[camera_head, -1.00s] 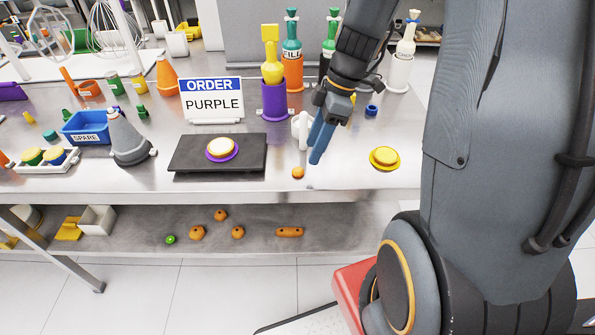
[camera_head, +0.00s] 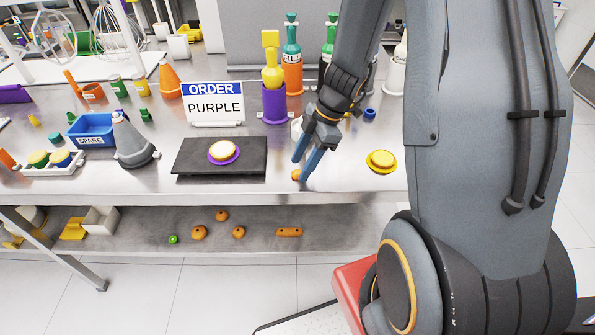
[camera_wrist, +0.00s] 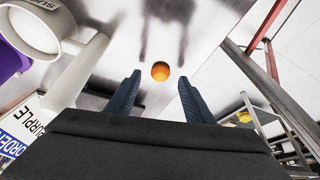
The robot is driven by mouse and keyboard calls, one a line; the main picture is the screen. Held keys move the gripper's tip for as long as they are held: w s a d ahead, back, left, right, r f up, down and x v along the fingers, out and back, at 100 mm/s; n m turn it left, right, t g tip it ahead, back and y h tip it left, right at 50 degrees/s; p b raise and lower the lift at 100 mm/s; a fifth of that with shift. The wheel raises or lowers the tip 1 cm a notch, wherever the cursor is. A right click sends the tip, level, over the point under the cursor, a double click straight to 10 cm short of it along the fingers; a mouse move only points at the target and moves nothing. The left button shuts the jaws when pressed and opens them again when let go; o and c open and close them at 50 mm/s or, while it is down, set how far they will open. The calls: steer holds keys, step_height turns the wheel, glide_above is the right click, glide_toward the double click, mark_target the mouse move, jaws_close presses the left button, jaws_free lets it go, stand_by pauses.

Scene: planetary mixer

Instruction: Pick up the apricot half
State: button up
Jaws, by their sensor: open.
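The apricot half (camera_head: 296,175) is a small orange piece on the steel table near its front edge. In the wrist view the apricot half (camera_wrist: 160,71) shows as an orange round, ahead of the fingertips and roughly centred between the two fingers. My gripper (camera_head: 302,170) is open, with its blue-grey fingers pointing down close beside the apricot half. In the wrist view my gripper (camera_wrist: 160,80) has its fingers well apart and nothing between them. In the head view a finger partly covers the apricot half, so I cannot tell whether they touch.
A dark board (camera_head: 190,160) with a purple-rimmed cream-topped disc (camera_head: 223,151) lies left of the gripper. A yellow disc (camera_head: 381,161) lies to the right. An order sign (camera_head: 213,103) and a purple container (camera_head: 274,103) stand behind. Orange pieces lie on the lower shelf (camera_head: 265,240).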

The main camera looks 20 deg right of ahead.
steer(key=shift+a+f, duration=0.25)
steer(key=shift+f, duration=0.35)
steer(key=c, duration=1.1)
steer(key=shift+r, duration=0.1)
